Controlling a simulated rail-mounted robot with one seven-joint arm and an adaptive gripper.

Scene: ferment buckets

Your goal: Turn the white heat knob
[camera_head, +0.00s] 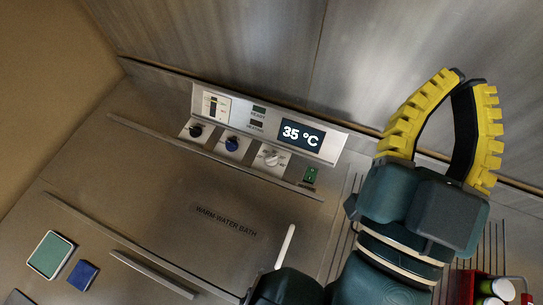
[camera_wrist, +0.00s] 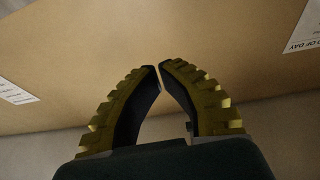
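The white heat knob (camera_head: 270,158) is on the sloped front of the silver control panel, right of a blue knob (camera_head: 232,144) and a black knob (camera_head: 195,131). A display (camera_head: 301,135) above it reads 35 °C. My gripper (camera_head: 466,79) has yellow ribbed fingers and is well to the right of the knob, apart from the panel. In the wrist view my gripper (camera_wrist: 159,66) has its fingertips together with nothing between them. No knob shows in the wrist view.
A green switch (camera_head: 310,175) sits right of the white knob. The lid marked WARM WATER BATH (camera_head: 225,218) has a white upright rod (camera_head: 286,246) near it. A red crate (camera_head: 467,286) with bottles stands at lower right. Green (camera_head: 51,254) and blue (camera_head: 83,275) blocks lie at lower left.

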